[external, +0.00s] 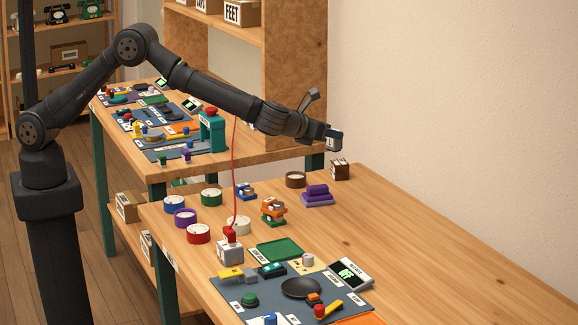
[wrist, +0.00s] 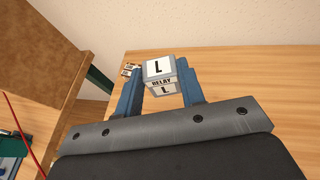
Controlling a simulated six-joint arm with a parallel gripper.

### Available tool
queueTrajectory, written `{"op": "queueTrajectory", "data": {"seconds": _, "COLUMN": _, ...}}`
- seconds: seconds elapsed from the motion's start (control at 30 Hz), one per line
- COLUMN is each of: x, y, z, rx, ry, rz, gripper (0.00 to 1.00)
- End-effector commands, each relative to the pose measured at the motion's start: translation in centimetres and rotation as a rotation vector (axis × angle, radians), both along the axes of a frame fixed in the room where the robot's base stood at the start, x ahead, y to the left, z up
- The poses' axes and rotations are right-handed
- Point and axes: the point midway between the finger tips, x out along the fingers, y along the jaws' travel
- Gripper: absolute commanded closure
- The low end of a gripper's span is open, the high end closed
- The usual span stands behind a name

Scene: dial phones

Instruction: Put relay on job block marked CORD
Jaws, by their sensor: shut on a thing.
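The relay (wrist: 160,70) is a small grey-white block with "L" and "RELAY" on its labels. My gripper (wrist: 162,88) is shut on it, with a blue finger on each side. In the external view my gripper (external: 334,140) is raised over the back of the near table, and the relay is hard to make out there. A small dark brown block with pale labels (external: 339,169) stands just below it; it also shows left of the relay in the wrist view (wrist: 129,69). Its lettering is too small to read, so I cannot tell whether it is the CORD block.
Left of the brown block are purple stacked pieces (external: 317,195), a brown round tin (external: 295,179) and an orange stack (external: 273,210). A work mat (external: 232,286) with phone parts lies at the front. The table's right side is clear. A wall stands behind.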

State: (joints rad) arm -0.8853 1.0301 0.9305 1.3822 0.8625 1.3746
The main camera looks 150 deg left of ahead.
Motion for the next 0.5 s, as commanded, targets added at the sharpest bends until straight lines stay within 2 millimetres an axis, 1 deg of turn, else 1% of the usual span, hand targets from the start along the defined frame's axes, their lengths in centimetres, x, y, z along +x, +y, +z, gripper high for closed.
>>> {"op": "queueTrajectory", "data": {"seconds": 0.03, "x": -1.7, "y": 0.5, "z": 0.6, "rx": 0.0, "ry": -0.002, "rz": 0.041, "gripper": 0.89}}
{"op": "queueTrajectory", "data": {"seconds": 0.1, "x": -3.4, "y": 0.8, "z": 1.1, "rx": -0.001, "ry": -0.001, "rz": 0.085, "gripper": 0.89}}
{"op": "queueTrajectory", "data": {"seconds": 0.23, "x": -5.4, "y": 1.4, "z": 1.3, "rx": -0.006, "ry": -0.001, "rz": 0.131, "gripper": 0.89}}
{"op": "queueTrajectory", "data": {"seconds": 0.37, "x": -7.1, "y": 2.9, "z": 0.2, "rx": -0.007, "ry": 0.0, "rz": 0.145, "gripper": 0.89}}
{"op": "queueTrajectory", "data": {"seconds": 0.5, "x": -9.2, "y": 5.4, "z": -1.8, "rx": -0.007, "ry": 0.001, "rz": 0.143, "gripper": 0.89}}
